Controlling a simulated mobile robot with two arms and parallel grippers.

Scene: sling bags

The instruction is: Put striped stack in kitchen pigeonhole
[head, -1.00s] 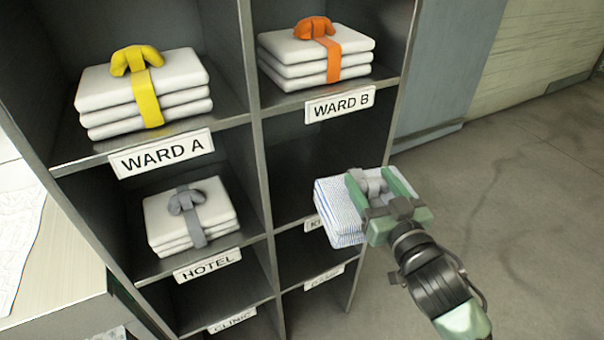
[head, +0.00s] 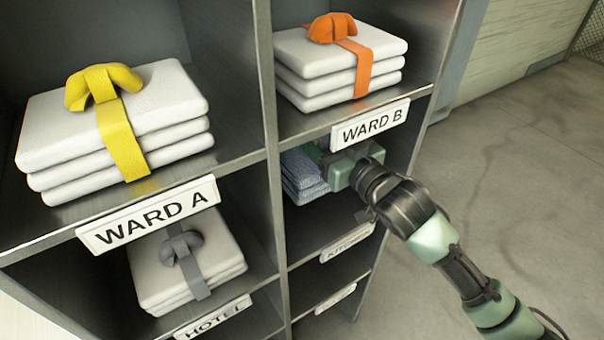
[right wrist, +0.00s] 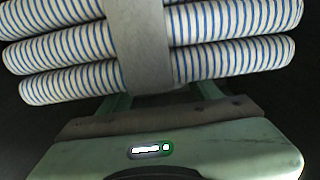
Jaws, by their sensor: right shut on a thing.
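The striped stack (head: 301,177) is inside the kitchen pigeonhole (head: 318,232), the compartment under the ward B shelf with the kitchen label (head: 347,243) on its front edge. In the head view it appears above that compartment's floor; I cannot tell whether it touches. The right wrist view shows its blue-striped folded layers (right wrist: 215,55) and grey band (right wrist: 140,45) close up. My right gripper (head: 335,165) reaches in from the right and is shut on the striped stack. Its fingertips are hidden by the stack and the shelf. My left gripper is not in view.
A white stack with an orange band (head: 340,65) lies in ward B. A yellow-banded white stack (head: 115,125) lies in ward A, and a grey-banded one (head: 185,262) in hotel. The ward B shelf edge and label (head: 370,125) are close above my right gripper.

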